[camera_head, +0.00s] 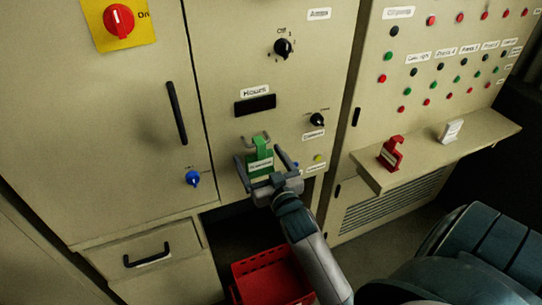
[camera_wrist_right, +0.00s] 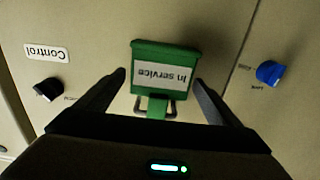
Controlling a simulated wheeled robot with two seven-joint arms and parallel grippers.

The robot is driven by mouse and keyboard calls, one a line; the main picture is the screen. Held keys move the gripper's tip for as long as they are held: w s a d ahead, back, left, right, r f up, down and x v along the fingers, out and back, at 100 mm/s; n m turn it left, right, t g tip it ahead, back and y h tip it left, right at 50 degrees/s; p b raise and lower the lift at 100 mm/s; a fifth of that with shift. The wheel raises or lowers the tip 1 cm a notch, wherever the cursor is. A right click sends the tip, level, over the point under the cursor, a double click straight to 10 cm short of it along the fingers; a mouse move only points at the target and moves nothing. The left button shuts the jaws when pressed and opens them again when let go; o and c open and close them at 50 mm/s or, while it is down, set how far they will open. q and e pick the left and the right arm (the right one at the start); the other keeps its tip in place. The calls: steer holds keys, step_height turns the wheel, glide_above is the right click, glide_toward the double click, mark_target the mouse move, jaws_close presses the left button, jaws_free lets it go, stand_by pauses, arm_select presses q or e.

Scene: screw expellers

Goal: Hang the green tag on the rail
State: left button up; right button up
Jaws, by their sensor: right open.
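The green tag (camera_head: 260,163), with a white label reading "In service", is upright on the cabinet front, at the small metal rail (camera_head: 247,141) below the "Hours" display. In the right wrist view the tag (camera_wrist_right: 165,70) appears upside down, its narrow hook end meeting the rail (camera_wrist_right: 172,107); it looks hooked over it. My right gripper (camera_head: 260,157) is open, its two fingers apart on either side of the tag. In the right wrist view clear gaps show between the fingers and the tag. My left gripper is not in view.
A shelf (camera_head: 428,150) at the right holds a red tag (camera_head: 390,153) and a white tag (camera_head: 451,131). A red crate (camera_head: 268,278) stands below the panel. A black knob (camera_head: 317,120) and a blue knob (camera_head: 192,178) stick out near my right gripper.

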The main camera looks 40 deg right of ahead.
steer(key=shift+s+a+f, duration=0.15)
steer(key=shift+s, duration=0.55)
steer(key=b+v, duration=0.3)
steer(key=v, duration=1.2)
steer(key=shift+s+a+b, duration=0.2)
steer(key=shift+s+b, duration=0.15)
steer(key=shift+s, duration=0.05)
